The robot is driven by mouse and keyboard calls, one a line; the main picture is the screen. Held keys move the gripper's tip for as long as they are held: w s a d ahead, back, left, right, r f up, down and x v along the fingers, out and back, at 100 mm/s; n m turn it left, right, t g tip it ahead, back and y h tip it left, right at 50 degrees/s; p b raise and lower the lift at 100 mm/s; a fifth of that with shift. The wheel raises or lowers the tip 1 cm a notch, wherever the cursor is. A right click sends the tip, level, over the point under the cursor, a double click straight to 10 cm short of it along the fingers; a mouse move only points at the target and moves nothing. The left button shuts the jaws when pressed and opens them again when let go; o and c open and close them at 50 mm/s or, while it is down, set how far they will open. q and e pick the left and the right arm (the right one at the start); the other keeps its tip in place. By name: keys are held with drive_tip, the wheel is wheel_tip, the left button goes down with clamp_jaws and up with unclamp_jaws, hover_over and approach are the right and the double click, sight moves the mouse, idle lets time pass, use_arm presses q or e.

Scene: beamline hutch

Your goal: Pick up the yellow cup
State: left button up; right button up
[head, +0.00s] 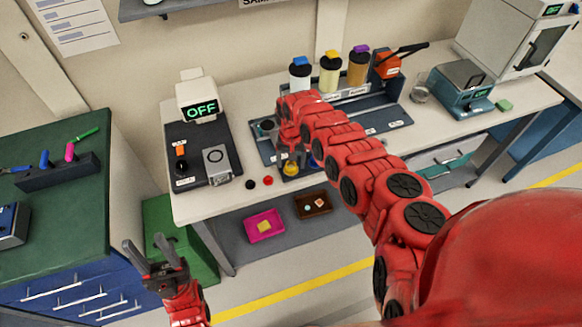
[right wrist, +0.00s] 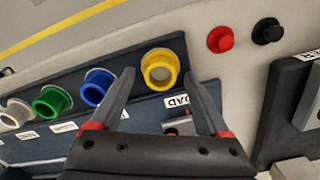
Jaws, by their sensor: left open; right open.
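The yellow cup (right wrist: 160,68) stands in a dark rack strip on the bench, at one end of a row with a blue cup (right wrist: 97,87), a green cup (right wrist: 52,103) and a white cup (right wrist: 15,115). It also shows in the head view (head: 290,169), just below my right wrist. My right gripper (right wrist: 160,76) is open, with the cup showing between and beyond its fingertips; it holds nothing. My left gripper (head: 145,242) is open and empty, low at the left, away from the bench.
A red piece (right wrist: 221,38) and a black piece (right wrist: 267,30) lie beside the rack. A device reading OFF (head: 203,111) stands left on the bench (head: 210,204). Several capped bottles (head: 330,74) stand behind. A pink tray (head: 264,226) sits on the lower shelf.

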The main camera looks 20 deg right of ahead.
clamp_jaws()
idle(0.3)
drive_tip(key=shift+r, duration=0.15)
